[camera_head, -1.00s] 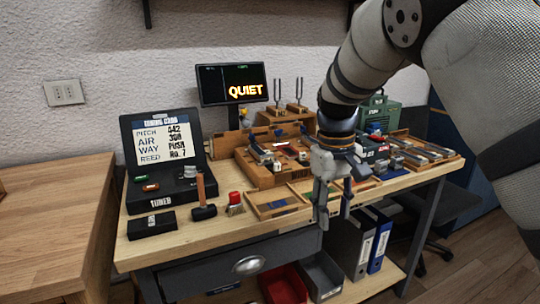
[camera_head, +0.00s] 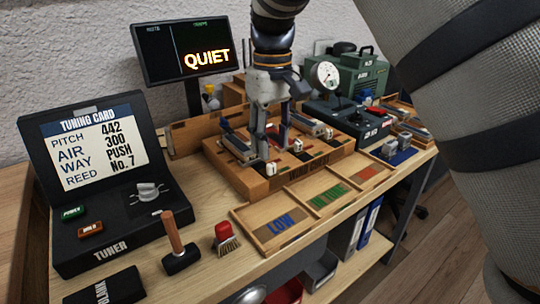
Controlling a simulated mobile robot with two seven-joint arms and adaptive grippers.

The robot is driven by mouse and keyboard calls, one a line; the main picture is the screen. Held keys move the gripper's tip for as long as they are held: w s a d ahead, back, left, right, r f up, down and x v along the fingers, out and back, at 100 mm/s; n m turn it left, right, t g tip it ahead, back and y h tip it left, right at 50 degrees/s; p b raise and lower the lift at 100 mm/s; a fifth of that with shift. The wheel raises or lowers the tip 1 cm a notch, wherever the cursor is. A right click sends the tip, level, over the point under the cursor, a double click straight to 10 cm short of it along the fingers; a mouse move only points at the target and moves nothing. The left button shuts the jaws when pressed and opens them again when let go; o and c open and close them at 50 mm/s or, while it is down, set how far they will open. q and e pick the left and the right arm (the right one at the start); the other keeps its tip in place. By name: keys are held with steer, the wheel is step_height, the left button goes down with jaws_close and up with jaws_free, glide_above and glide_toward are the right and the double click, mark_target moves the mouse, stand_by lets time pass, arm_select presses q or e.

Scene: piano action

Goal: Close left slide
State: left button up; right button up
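The wooden action block (camera_head: 262,188) sits on the bench and carries several small slide mechanisms. The left slide (camera_head: 237,147) is a grey metal bar with a blue part at its back end, on the block's left side. A white knob (camera_head: 271,169) stands at the block's front left. My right gripper (camera_head: 271,150) points down over the left half of the block, its two fingers apart, beside the left slide. I cannot tell whether a finger touches the slide. Part of the block's middle is hidden behind the fingers. My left gripper is out of view.
A tuner box with card (camera_head: 97,138) stands left. A tray marked LOW (camera_head: 262,240) lies before the block. A gauge unit (camera_head: 345,122) stands right. The screen (camera_head: 182,47) reads QUIET.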

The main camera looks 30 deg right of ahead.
mark_target(271, 164)
step_height(271, 164, down, 5)
steer(key=shift+w+r, duration=0.1)
jaws_close()
steer(key=w, duration=0.1)
steer(key=w+b, duration=0.2)
steer(key=shift+w+a+f, duration=0.15)
steer(key=shift+w+f, duration=0.15)
steer(key=shift+w, duration=0.1)
steer(key=shift+r, duration=0.35)
jaws_free()
steer(key=shift+w+f, duration=0.1)
steer(key=shift+w, duration=0.05)
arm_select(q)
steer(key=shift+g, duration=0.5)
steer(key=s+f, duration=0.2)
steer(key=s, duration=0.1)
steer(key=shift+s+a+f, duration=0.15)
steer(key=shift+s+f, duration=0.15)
arm_select(e)
step_height(271, 164, up, 12)
